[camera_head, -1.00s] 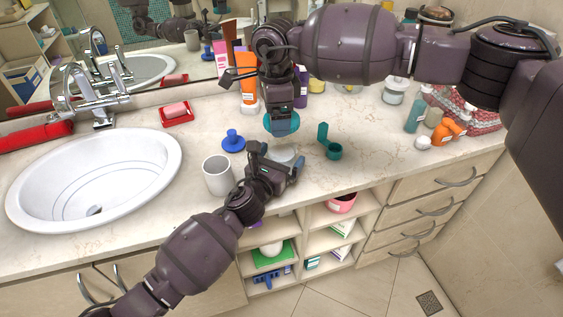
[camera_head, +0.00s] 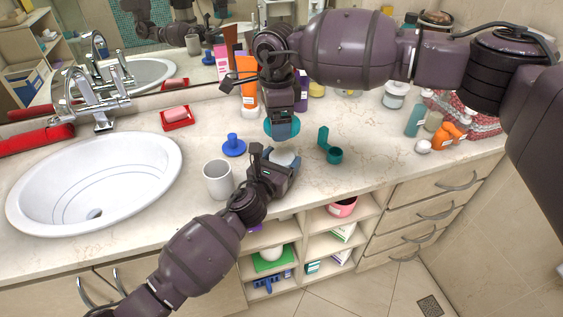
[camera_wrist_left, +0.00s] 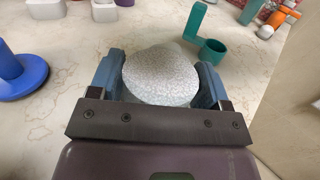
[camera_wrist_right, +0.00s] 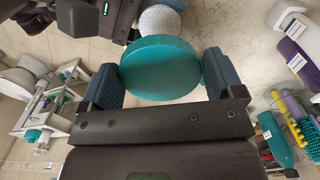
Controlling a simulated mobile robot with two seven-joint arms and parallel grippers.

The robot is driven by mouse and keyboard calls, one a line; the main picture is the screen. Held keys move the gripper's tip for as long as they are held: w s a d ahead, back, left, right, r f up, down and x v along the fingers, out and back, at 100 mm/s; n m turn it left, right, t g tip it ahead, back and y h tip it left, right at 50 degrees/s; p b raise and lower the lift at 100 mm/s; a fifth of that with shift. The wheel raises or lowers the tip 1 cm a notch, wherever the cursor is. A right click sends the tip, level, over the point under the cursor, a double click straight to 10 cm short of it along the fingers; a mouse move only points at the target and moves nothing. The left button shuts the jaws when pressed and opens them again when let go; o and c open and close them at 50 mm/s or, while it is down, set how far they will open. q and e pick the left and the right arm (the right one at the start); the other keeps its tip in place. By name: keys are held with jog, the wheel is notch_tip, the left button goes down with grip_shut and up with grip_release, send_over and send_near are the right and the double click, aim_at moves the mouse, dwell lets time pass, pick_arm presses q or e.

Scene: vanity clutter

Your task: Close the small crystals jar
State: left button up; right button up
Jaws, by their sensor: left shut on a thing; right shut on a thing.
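The small crystals jar (camera_head: 284,158) is pale, with a speckled white top of crystals (camera_wrist_left: 160,75) facing up and uncovered. It stands on the counter near the front edge. My left gripper (camera_head: 278,164) is shut around its sides, one finger on each side in the left wrist view. The round teal lid (camera_head: 283,128) is held by my right gripper (camera_wrist_right: 160,85), shut on its edges, just behind and apart from the jar in the head view. In the right wrist view the jar's white top (camera_wrist_right: 162,20) shows beyond the lid (camera_wrist_right: 160,65).
A white cup (camera_head: 218,182) and a blue stand-like object (camera_head: 233,148) are left of the jar. A teal cup with an upright handle (camera_head: 334,154) is to the right. Bottles, including an orange tube (camera_head: 249,97), stand behind. The sink (camera_head: 95,175) lies at left.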

aim_at(279, 145)
jog(key=shift+f, duration=2.5)
jog(key=shift+f, duration=0.15)
jog(key=shift+f, duration=0.75)
jog(key=shift+f, duration=0.35)
jog(key=shift+f, duration=0.2)
jog(key=shift+s+d+f, duration=0.1)
jog(key=shift+f, duration=0.2)
jog(key=shift+c, duration=0.4)
jog(key=shift+f, duration=0.15)
jog(key=shift+d+r, duration=0.1)
jog(key=shift+r, duration=0.45)
